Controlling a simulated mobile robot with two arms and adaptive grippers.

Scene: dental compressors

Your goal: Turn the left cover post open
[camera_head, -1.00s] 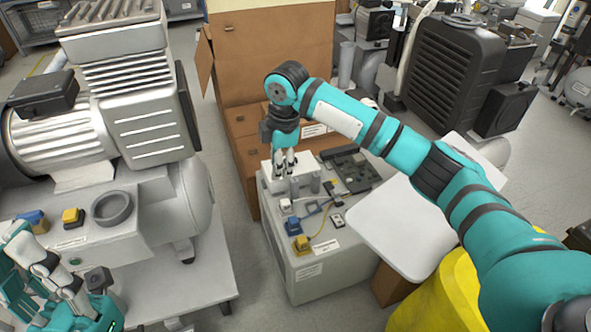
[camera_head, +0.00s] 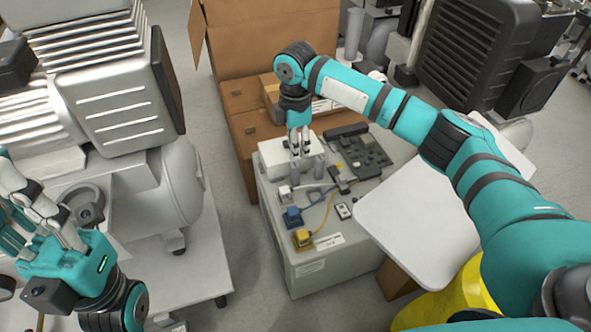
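My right gripper (camera_head: 300,152) points straight down over the top of a light grey cabinet (camera_head: 325,272). Its fingers are close together, at the upper part of the left grey post (camera_head: 295,168). I cannot tell whether they touch or grip it. A second grey post (camera_head: 319,168) stands just to the right. Both stand in front of a low white box (camera_head: 272,150), which the gripper partly covers. My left gripper (camera_head: 38,195) is at the lower left, near the compressor, with its fingers apart and nothing visible between them.
Blue (camera_head: 292,217) and yellow (camera_head: 302,238) connectors with cables sit on the cabinet's front part. A white tabletop (camera_head: 415,225) is beside the cabinet, cardboard boxes (camera_head: 235,130) behind, and a large compressor (camera_head: 180,195) at left.

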